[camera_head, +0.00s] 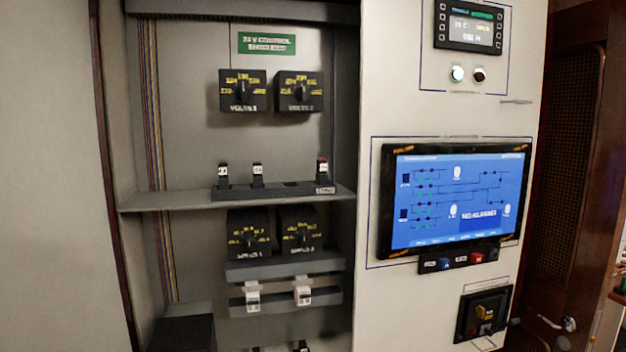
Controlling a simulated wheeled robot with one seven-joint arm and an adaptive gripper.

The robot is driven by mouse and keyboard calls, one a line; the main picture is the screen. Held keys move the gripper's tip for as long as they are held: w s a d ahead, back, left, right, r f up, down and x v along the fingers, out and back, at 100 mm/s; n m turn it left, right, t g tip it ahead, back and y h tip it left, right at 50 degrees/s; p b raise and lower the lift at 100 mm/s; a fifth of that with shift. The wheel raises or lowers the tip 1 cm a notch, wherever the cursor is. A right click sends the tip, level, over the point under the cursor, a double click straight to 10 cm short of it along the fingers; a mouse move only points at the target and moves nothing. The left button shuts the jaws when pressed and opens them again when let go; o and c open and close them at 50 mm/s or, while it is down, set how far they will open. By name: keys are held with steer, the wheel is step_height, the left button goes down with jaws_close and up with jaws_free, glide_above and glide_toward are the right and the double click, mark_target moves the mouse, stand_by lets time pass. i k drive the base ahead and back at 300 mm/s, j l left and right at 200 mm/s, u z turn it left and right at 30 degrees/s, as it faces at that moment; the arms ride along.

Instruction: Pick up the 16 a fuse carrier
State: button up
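Several small upright black carriers with white labels stand in a dark holder (273,191) on the cabinet shelf. One carrier (223,176) is at the left, another carrier (257,176) is close beside it, and a third carrier (322,174) with a reddish top is at the right end. A gap separates the right one from the other two. The labels are too small to read, so I cannot tell which is the 16 A fuse carrier. My gripper is not in view.
The grey shelf (160,201) spans the open cabinet bay. Two black rotary switches (243,91) hang above, and two more (249,234) sit below, over white breakers (253,296). A panel with a blue screen (456,201) stands at the right. Space above the shelf's left part is clear.

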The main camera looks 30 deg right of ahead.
mark_target(322, 176)
steer(key=z, duration=0.4)
steer(key=i+z, duration=0.15)
steer(key=z, duration=0.2)
steer(key=l+z, duration=0.1)
steer(key=z, duration=0.3)
steer(key=i+z, duration=0.1)
steer(key=z, duration=0.3)
steer(key=i+j, duration=0.15)
steer(key=i, duration=0.2)
